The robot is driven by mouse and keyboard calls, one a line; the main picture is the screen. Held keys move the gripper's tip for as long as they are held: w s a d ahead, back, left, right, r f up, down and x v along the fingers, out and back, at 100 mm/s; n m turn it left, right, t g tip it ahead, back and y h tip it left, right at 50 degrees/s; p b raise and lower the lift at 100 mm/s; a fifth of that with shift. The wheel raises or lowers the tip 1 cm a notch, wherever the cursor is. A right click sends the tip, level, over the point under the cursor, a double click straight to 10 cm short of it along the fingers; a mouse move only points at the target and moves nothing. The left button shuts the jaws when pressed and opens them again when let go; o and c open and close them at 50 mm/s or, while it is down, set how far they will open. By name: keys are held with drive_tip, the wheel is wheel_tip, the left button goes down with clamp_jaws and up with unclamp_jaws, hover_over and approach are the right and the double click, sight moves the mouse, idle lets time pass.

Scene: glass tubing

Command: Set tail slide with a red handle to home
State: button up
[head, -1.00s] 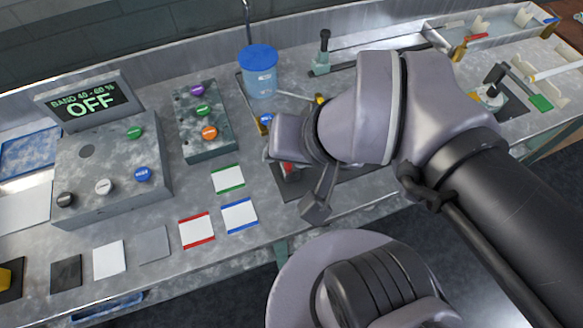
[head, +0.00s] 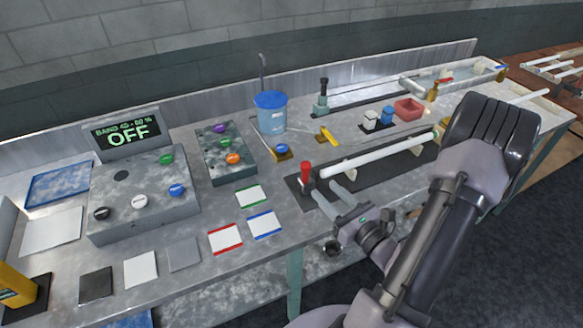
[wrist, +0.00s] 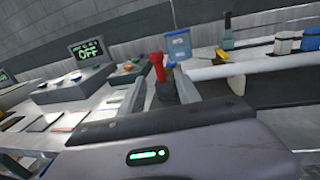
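The tail slide with the red handle (head: 306,174) stands at the left end of a dark rail plate (head: 292,186) near the bench's front edge. Its red knob is upright in the head view. In the wrist view the red handle (wrist: 157,66) rises between my fingers, with its dark body below. My gripper (head: 329,184) reaches in from the front right, fingers apart, tips close to the slide. It also shows in the wrist view (wrist: 161,90), open. I cannot tell whether either finger touches the slide. No home mark is readable.
A white tube (head: 380,155) lies along the rail to the right of the slide. A blue-lidded container (head: 271,113), a yellow piece (head: 327,136) and a button box (head: 226,152) stand behind. Coloured cards (head: 225,239) lie at the front left.

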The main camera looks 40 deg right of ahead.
sight(308, 177)
drive_tip(key=w, duration=1.2)
drive_tip(key=shift+w+d+b, duration=0.3)
drive_tip(key=shift+d+b, duration=0.1)
clamp_jaws()
idle(0.6)
